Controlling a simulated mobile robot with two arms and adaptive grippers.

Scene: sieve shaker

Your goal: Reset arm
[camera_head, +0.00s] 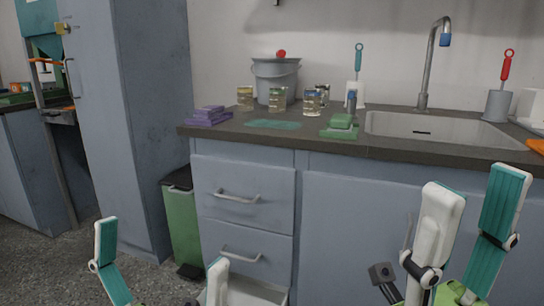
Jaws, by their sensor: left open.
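My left gripper (161,243) is low in the head view, left of centre. Its two fingers are spread wide with nothing between them, and the right finger is partly cut off by the bottom edge. My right gripper (478,182) is at the lower right, in front of the cabinet below the sink. Its white-backed finger and teal-padded finger stand upright and apart, with a narrower gap and nothing between them. Both grippers appear below the counter's front edge in the picture.
A dark counter (290,134) holds purple sponges (208,115), a grey bucket (276,83), several jars, a green sponge stack (340,126) and a sink (430,128). Below are drawers (245,190). A green bin (183,222) stands beside a tall blue cabinet (130,120).

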